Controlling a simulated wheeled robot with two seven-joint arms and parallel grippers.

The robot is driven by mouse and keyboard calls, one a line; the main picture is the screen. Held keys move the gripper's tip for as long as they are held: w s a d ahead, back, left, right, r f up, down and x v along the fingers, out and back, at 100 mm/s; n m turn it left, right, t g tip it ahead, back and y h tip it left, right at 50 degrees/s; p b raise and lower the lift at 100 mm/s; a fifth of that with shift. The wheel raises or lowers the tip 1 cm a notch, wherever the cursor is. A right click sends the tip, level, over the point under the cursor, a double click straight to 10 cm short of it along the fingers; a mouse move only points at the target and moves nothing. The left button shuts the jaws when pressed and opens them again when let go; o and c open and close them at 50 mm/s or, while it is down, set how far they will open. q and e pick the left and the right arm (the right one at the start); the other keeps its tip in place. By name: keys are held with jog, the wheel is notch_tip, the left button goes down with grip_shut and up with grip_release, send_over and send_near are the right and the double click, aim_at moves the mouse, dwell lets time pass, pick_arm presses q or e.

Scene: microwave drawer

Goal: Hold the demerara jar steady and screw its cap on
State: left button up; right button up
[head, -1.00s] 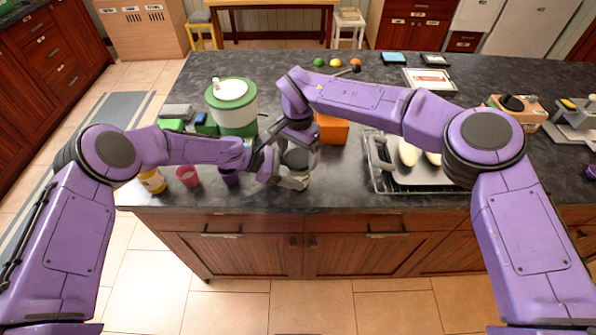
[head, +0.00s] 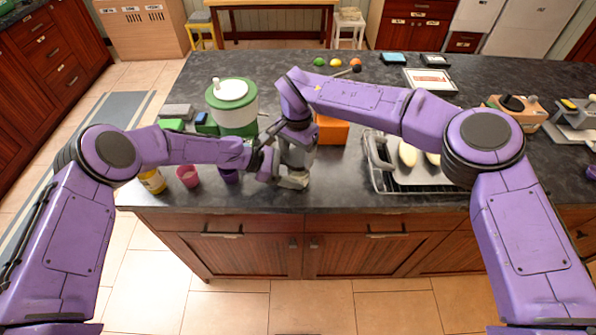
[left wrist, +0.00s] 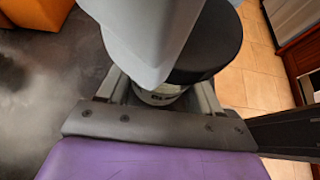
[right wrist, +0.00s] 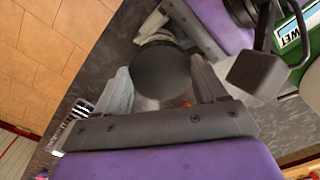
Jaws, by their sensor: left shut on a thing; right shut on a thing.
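My left gripper (left wrist: 160,92) is shut around the jar's body. The round top of the cap fills the middle of the right wrist view (right wrist: 161,72). My right gripper (right wrist: 165,85) is shut on the cap from above, one finger on each side. The cap sits over the jar; I cannot tell how tightly it is seated. In the head view my left gripper (head: 280,172) and right gripper (head: 297,168) meet near the counter's front edge and hide most of the jar.
A white and green container (head: 233,105) stands behind the left gripper. An orange box (head: 332,130) is just behind the right gripper. A pink cup (head: 188,176) and a yellow jar (head: 153,181) stand left. A metal tray (head: 400,182) lies right.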

jog(key=m, duration=0.4)
jog(key=shift+s+a+m, duration=0.1)
jog(key=shift+a+m, duration=0.1)
jog(key=shift+m, duration=0.1)
jog(key=m, duration=0.5)
jog(key=o, duration=1.1)
jog(key=shift+d, duration=0.1)
jog(key=shift+d+r, duration=0.1)
jog(key=shift+r, duration=2.4)
